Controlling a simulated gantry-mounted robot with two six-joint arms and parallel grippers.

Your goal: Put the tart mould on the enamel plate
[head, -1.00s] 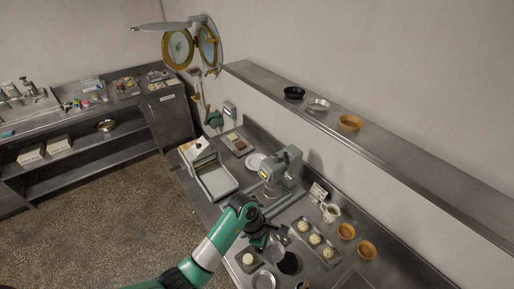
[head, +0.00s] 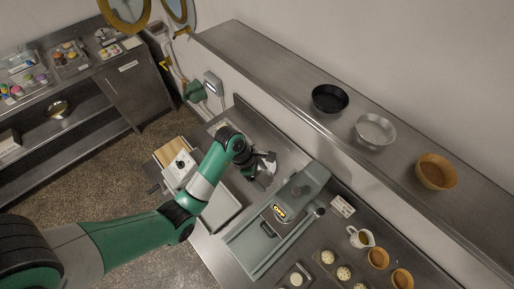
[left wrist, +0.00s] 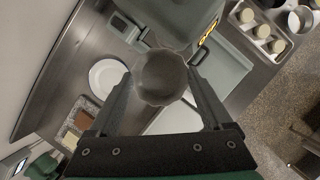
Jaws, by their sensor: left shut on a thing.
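My left gripper (head: 262,168) is over the far end of the steel bench, beyond the mixer. In the left wrist view it (left wrist: 160,82) is shut on the tart mould (left wrist: 160,76), a small round grey metal cup with a wavy rim. The mould is held above the bench, apart from the plate. The white enamel plate (left wrist: 107,77) lies on the bench to the left of the mould in the left wrist view. In the head view I cannot make out the plate clearly behind my gripper. My right gripper is in neither view.
The grey-green mixer (head: 285,208) stands close to my left gripper. A light tray (head: 212,205) lies beside my left arm. A tray with brown and pale slabs (left wrist: 80,122) is near the plate. Bowls stand on the wall shelf (head: 300,85). A jug (head: 360,238) is farther right.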

